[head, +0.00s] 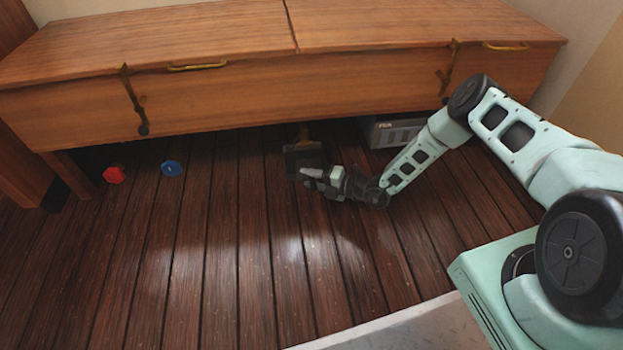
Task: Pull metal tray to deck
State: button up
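A small dark grey tray-like object (301,157), likely the metal tray, is on the wooden deck (215,260) at the front edge of the space under the bench. A brownish piece rises behind it, partly in shadow. My gripper (308,174) is low over the deck at the near right side of this object, pointing left. Its fingertips overlap the object's lower edge in the picture. I cannot tell whether they touch or grip it, and the finger gap is too small to make out.
A long wooden bench (200,105) with brass handles and latches overhangs the deck. A grey box (392,132) is under it, behind my arm. A red object (114,174) and a blue object (171,168) lie on the left. The front deck is clear.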

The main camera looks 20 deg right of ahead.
jog(key=p+v, duration=0.7)
jog(key=v, duration=1)
jog(key=shift+s+p, duration=0.15)
jog(key=shift+p, duration=0.25)
jog(key=shift+d, duration=0.15)
